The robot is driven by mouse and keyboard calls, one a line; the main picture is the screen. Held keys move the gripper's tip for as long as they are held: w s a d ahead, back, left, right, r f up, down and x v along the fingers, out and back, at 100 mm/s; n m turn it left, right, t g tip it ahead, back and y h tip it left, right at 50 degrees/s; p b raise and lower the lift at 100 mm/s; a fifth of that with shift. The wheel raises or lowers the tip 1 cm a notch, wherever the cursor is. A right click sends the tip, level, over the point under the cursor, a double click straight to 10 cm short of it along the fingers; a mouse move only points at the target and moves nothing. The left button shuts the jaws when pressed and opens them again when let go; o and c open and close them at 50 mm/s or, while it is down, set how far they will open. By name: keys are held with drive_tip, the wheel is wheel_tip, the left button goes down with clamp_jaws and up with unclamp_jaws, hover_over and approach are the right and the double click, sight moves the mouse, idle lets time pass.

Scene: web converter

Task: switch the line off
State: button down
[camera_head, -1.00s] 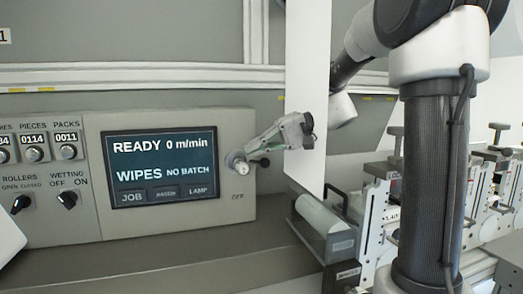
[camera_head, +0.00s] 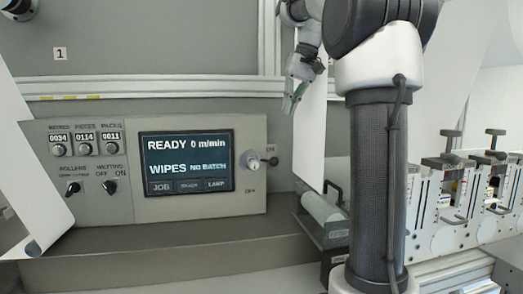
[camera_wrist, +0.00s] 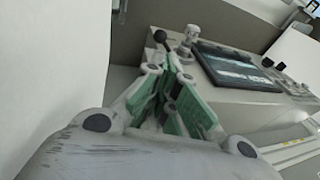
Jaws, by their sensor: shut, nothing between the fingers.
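The control panel (camera_head: 205,205) has a lit screen (camera_head: 187,163) reading READY 0 m/min, WIPES NO BATCH. Right of the screen is a round pale switch knob (camera_head: 250,160) with a black ball-tipped lever pointing right. OFF is printed below it; a faint label, apparently ON, is at its upper right. My gripper (camera_head: 291,104) is above and right of the knob, apart from it, pointing down, shut and empty. In the wrist view, the knob (camera_wrist: 187,38) and its black lever ball (camera_wrist: 160,36) show beyond my gripper's green-padded fingers (camera_wrist: 172,88).
A hanging white sheet (camera_head: 310,130) is close behind and right of my gripper. Counters and ROLLERS and WETTING selectors (camera_head: 110,187) sit left of the screen. A roller unit (camera_head: 322,215) stands at the panel's lower right. The space before the screen is clear.

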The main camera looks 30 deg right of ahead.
approach(260, 161)
drive_tip(key=f, duration=0.1)
drive_tip(key=d+f, duration=0.1)
drive_tip(key=f, duration=0.1)
drive_tip(key=d+f, duration=0.1)
drive_tip(key=f, duration=0.1)
drive_tip(key=shift+s+f, duration=0.1)
drive_tip(key=shift+s, duration=0.3)
drive_tip(key=shift+d+f+y, duration=0.25)
drive_tip(key=shift+f+y, duration=0.05)
idle(0.8)
wheel_tip(260, 161, down, 10)
drive_tip(key=a+m+t+y, duration=0.1)
drive_tip(key=t+y, duration=0.2)
drive_tip(key=y, duration=0.5)
drive_tip(key=shift+w+a+y, duration=0.2)
drive_tip(key=shift+a+y, duration=0.2)
idle(0.3)
